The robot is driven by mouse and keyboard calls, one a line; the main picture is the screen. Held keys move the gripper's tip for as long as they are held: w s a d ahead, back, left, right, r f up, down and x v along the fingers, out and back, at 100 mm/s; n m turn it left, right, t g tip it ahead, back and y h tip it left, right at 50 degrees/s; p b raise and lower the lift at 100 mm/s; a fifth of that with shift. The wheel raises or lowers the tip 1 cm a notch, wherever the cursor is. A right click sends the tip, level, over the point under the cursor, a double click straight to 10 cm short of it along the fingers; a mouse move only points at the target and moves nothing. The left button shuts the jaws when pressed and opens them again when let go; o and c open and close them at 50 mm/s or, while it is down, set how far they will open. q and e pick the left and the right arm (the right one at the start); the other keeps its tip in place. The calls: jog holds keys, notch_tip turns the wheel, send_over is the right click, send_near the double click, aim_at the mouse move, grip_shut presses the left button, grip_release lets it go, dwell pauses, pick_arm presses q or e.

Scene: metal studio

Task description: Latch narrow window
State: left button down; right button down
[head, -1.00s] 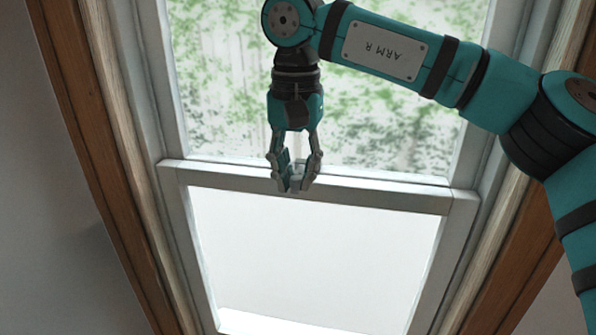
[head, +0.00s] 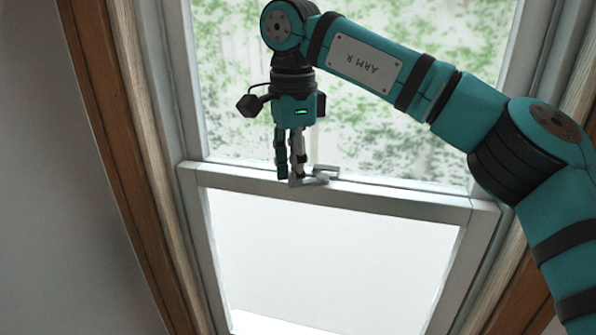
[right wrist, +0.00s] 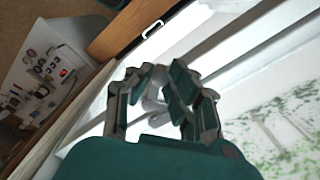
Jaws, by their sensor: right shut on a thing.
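The narrow window's white meeting rail (head: 400,202) crosses the head view below its middle. A small grey latch (head: 322,174) sits on top of this rail, left of its centre. My right gripper (head: 290,180) points down at the latch, with its fingers shut on the latch's lever at the left end. The rest of the latch shows just right of the fingers. In the right wrist view, my right gripper's fingers (right wrist: 158,84) close around the pale latch piece (right wrist: 154,102), which they partly hide. My left gripper is not in view.
Leafy greenery and a pale fence show through the upper pane (head: 400,125). The lower pane (head: 330,260) looks plain white. Brown wooden trim (head: 105,150) frames the window. The right wrist view also shows a table with small items (right wrist: 45,75) and a white handle (right wrist: 153,29).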

jog(key=shift+w+m, duration=0.55)
jog(key=shift+m, duration=0.6)
jog(key=shift+w+m, duration=0.5)
jog(key=shift+m, duration=0.7)
jog(key=shift+w+m, duration=0.55)
jog(key=shift+m, duration=0.6)
jog(key=c, duration=1.2)
grip_release()
jog(key=shift+w, duration=0.1)
jog(key=shift+c, duration=0.2)
jog(key=shift+d, duration=0.1)
